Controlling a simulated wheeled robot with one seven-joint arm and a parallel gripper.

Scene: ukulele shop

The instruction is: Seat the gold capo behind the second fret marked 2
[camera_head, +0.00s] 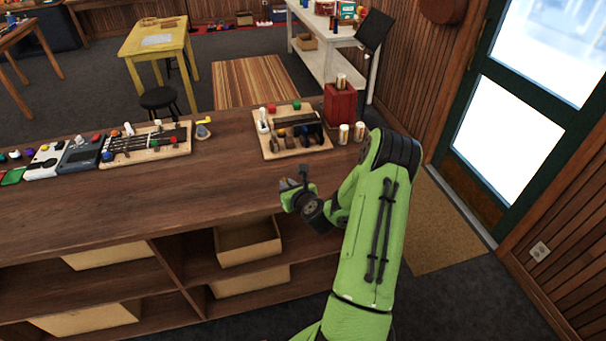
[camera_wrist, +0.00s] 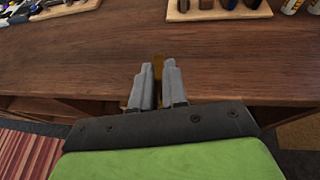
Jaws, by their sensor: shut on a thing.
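My gripper (camera_head: 303,183) is above the right part of the wooden counter, near its front edge. In the wrist view, my gripper (camera_wrist: 158,72) is shut on a narrow gold-brown piece, which I take to be the gold capo (camera_wrist: 158,63); the fingers hide most of it. A dark fretboard section (camera_head: 150,142) with strings lies on a pale wooden board at the left of the counter, apart from my gripper. Small coloured pieces sit along it. Its fret numbers are too small to read.
A wooden tool board (camera_head: 293,146) lies at the back of the counter, with a red box (camera_head: 340,104) and small cylinders (camera_head: 344,134) to its right. A yellow-topped item (camera_head: 203,122) stands beside the fretboard. Grey pedals (camera_head: 80,154) lie further left. The counter's middle is clear.

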